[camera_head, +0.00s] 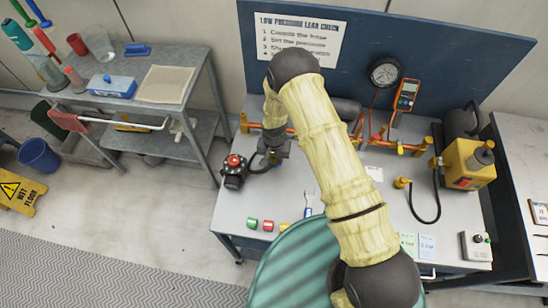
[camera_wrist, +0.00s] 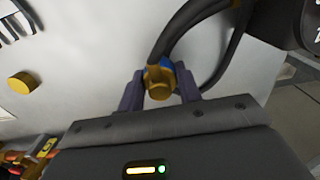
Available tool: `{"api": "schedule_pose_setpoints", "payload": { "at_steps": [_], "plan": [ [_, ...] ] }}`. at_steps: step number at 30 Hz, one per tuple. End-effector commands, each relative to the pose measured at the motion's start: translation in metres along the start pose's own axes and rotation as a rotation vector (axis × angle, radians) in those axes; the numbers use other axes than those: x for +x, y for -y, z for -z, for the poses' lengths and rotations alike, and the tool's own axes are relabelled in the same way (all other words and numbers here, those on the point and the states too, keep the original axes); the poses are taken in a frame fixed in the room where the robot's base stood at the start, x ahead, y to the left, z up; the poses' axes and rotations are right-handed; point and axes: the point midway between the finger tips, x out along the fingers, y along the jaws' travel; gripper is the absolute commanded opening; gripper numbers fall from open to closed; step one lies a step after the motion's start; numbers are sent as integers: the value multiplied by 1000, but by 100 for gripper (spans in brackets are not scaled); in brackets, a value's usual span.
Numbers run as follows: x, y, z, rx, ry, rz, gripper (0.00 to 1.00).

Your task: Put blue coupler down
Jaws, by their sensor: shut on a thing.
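The blue coupler (camera_wrist: 168,64) shows in the wrist view as a blue band with a brass hexagonal end, with a black hose running from it. My gripper (camera_wrist: 160,88) is shut on it, one finger on each side. In the head view my gripper (camera_head: 270,158) is over the left part of the grey workbench (camera_head: 232,212), just right of a black device with a red knob (camera_head: 234,162). The coupler is too small and covered to make out clearly there. I cannot tell whether it touches the bench.
Green (camera_head: 252,223) and red (camera_head: 268,226) caps lie near the bench's front edge. An orange pipe manifold (camera_head: 385,145) runs along the back, below the blue board (camera_head: 440,45). A yellow pump (camera_head: 465,165) stands at the right. The bench left of the caps is clear.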

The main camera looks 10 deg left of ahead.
Motion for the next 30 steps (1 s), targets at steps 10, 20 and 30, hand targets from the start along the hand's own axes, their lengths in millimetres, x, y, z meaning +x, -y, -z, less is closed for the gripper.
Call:
{"api": "schedule_pose_setpoints", "payload": {
  "at_steps": [10,20,30],
  "plan": [
    [8,0,0,0,0,0,0],
    [15,2,-2,-2,3,2,0],
    [14,1,-1,0,2,1,56]
  ]
}}
